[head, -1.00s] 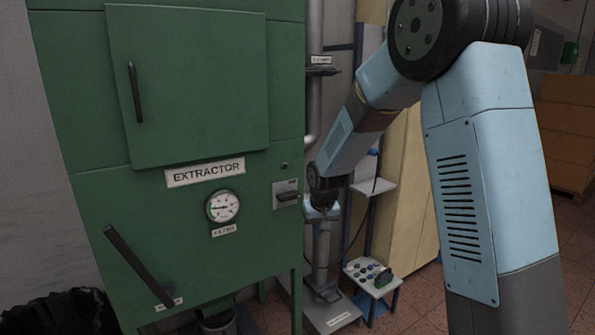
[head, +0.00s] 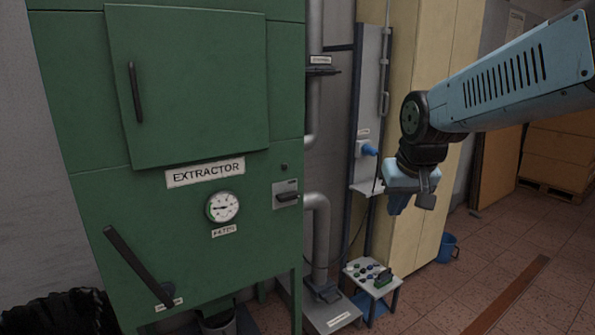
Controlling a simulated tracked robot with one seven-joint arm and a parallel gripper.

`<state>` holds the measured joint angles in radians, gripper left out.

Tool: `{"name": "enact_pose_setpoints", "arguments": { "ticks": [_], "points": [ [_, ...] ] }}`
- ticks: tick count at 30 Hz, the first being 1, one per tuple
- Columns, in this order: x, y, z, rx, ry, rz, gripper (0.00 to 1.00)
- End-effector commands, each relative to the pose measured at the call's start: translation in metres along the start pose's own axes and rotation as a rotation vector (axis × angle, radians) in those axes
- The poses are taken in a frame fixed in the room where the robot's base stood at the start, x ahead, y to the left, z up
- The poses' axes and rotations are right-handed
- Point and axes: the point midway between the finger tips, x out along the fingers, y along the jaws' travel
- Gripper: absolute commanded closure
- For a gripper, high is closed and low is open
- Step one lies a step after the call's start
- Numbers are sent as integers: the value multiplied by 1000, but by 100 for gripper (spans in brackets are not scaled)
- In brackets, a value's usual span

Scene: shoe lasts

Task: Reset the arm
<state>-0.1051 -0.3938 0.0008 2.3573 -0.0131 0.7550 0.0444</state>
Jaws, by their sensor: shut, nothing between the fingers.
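My gripper (head: 411,206) is at the end of my blue arm, right of the green extractor cabinet (head: 120,200) in the head view. It hangs in front of the tall cream cabinet, pointing down, apart from the things around it. Its jaws are shut with nothing held. The extractor has a closed upper door, a round filter gauge (head: 222,207) and a small grey switch box (head: 285,195) with a dark handle.
A grey post with a blue plug (head: 368,149) stands just left of my gripper. A small stand with several coloured knobs (head: 370,276) is below. A blue bucket (head: 447,248) sits by the cream cabinet (head: 430,120).

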Motion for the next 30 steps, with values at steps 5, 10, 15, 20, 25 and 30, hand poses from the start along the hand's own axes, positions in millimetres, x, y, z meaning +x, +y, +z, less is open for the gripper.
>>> {"name": "enact_pose_setpoints", "arguments": {
  "ticks": [5,10,15,20,25,30],
  "points": [
    [-32,13,39,25,30,13,100],
    [-53,21,74,43,52,25,100],
    [-64,26,99,56,65,33,100],
    [-67,27,108,61,69,37,100],
    [-67,27,109,61,68,37,100],
    [-67,27,109,61,68,36,100]
  ]
}}
